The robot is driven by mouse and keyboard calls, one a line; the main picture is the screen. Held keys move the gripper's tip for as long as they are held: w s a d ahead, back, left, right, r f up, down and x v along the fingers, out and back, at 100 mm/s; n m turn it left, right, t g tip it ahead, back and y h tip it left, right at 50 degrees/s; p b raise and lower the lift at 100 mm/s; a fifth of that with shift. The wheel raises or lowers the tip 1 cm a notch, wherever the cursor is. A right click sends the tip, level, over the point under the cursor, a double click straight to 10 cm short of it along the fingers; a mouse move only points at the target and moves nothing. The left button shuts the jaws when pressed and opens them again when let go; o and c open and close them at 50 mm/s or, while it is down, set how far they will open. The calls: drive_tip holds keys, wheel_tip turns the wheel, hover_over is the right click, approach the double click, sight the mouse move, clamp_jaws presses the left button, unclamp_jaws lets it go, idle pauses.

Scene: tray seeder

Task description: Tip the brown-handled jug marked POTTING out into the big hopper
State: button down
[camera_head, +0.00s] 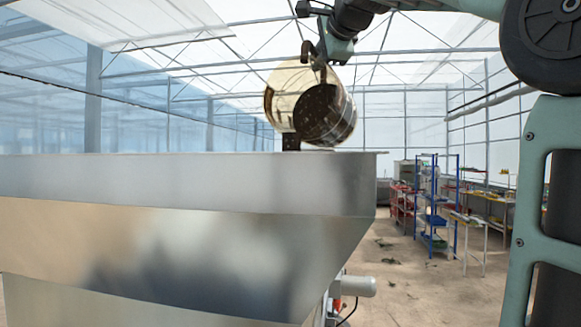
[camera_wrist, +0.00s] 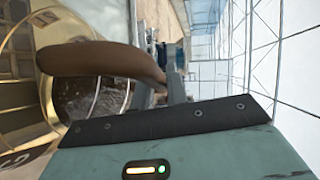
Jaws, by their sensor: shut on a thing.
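My gripper (camera_head: 319,58) is shut on the brown handle (camera_wrist: 105,62) of a jug (camera_head: 283,92). The jug has a pale golden, shiny body and hangs strongly tilted above the hopper's rim in the head view. Its round end toward the camera shows dark, speckled brown matter. In the wrist view the jug's body (camera_wrist: 22,115) fills the left side, with dark matter visible inside. Part of a marking shows low on it, but I cannot read POTTING. The big metal hopper (camera_head: 150,182) fills the lower left; its inside is hidden behind its front wall.
A motor (camera_head: 357,286) sits low at the hopper's right side. Blue and red shelving racks (camera_head: 436,205) and benches (camera_head: 480,222) stand farther back on the right. The floor (camera_head: 390,290) between is open, with scattered green bits. Greenhouse walls surround the space.

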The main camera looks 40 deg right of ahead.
sight(303, 58)
drive_tip(key=shift+n+t+h, duration=0.6)
drive_tip(key=shift+n+t, duration=0.1)
drive_tip(key=shift+s+a+r+b, duration=0.35)
drive_tip(key=shift+a+b, duration=0.15)
drive_tip(key=shift+a, duration=0.2)
drive_tip(key=shift+s+a+r+b, duration=0.3)
drive_tip(key=shift+a+r+b, duration=0.1)
drive_tip(key=shift+a+b, duration=0.2)
drive_tip(key=shift+s+a+r+b, duration=0.35)
drive_tip(key=shift+a+b, duration=0.1)
drive_tip(key=shift+a, duration=0.3)
drive_tip(key=shift+n+t+h, duration=0.3)
drive_tip(key=shift+n+t, duration=0.5)
drive_tip(key=shift+s+a+r+b, duration=0.2)
drive_tip(key=shift+s+a+b, duration=0.05)
drive_tip(key=shift+a+b, duration=0.4)
drive_tip(key=shift+s+a+r+b, duration=0.3)
drive_tip(key=shift+a+b, duration=0.2)
drive_tip(key=shift+a, duration=0.25)
drive_tip(key=shift+s+a+r+b, duration=0.15)
drive_tip(key=shift+s+a+b, duration=0.1)
drive_tip(key=shift+a+b, duration=0.4)
drive_tip(key=s+a+n+t+b, duration=0.3)
drive_tip(key=s+a+n+b, duration=0.1)
drive_tip(key=a+b, duration=0.5)
drive_tip(key=shift+a+f+n+t, duration=0.2)
drive_tip(key=shift+a+n+t, duration=0.1)
drive_tip(key=shift+t, duration=0.1)
